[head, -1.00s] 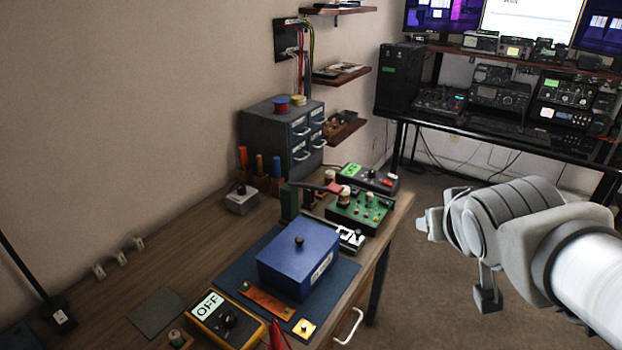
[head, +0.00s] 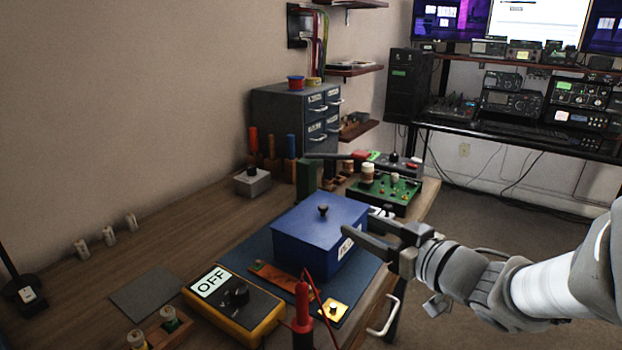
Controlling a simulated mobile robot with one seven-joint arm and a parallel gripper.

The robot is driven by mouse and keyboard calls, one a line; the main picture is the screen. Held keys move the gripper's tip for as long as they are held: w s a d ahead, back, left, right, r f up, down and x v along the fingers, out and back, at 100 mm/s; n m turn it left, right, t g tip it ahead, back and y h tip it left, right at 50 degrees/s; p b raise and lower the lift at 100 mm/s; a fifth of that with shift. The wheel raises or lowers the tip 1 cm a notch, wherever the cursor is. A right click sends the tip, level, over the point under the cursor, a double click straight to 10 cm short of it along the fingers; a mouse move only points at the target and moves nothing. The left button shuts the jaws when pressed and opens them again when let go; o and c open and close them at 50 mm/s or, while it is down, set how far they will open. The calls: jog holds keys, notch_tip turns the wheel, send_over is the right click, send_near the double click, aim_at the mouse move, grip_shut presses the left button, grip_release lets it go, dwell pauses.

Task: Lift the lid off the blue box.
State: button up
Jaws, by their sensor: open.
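The blue box (head: 308,252) sits on a dark blue mat (head: 240,250) on the wooden workbench. Its blue lid (head: 295,220) is on top, with a small black knob (head: 323,210) at the lid's middle. A white label shows on the box's right side, partly behind a finger. My gripper (head: 358,232) is open and empty, reaching in from the right beside the box's right side, lower than the knob. Whether a finger touches the box cannot be told.
A yellow meter marked OFF (head: 235,305), a red probe (head: 302,315) and a brass plate (head: 333,309) lie in front of the box. A green circuit board (head: 385,193) and a dark green block (head: 306,180) stand behind. Bare bench (head: 175,245) lies to the left.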

jog(key=x, duration=0.2)
jog(key=p, duration=0.8)
send_near(314, 209)
jog(key=w+a, duration=0.1)
jog(key=w+a+r, duration=0.1)
jog(key=w+a, duration=0.1)
jog(key=shift+w+r, duration=0.3)
jog(key=shift+w, duration=0.05)
jog(key=x, duration=0.1)
jog(key=b+x, duration=0.1)
jog(key=x, duration=0.2)
jog(key=shift+w+d+f, duration=0.1)
jog(key=shift+w+f, duration=0.3)
jog(key=shift+w+a, duration=0.25)
jog(key=shift+w, duration=0.1)
grip_shut()
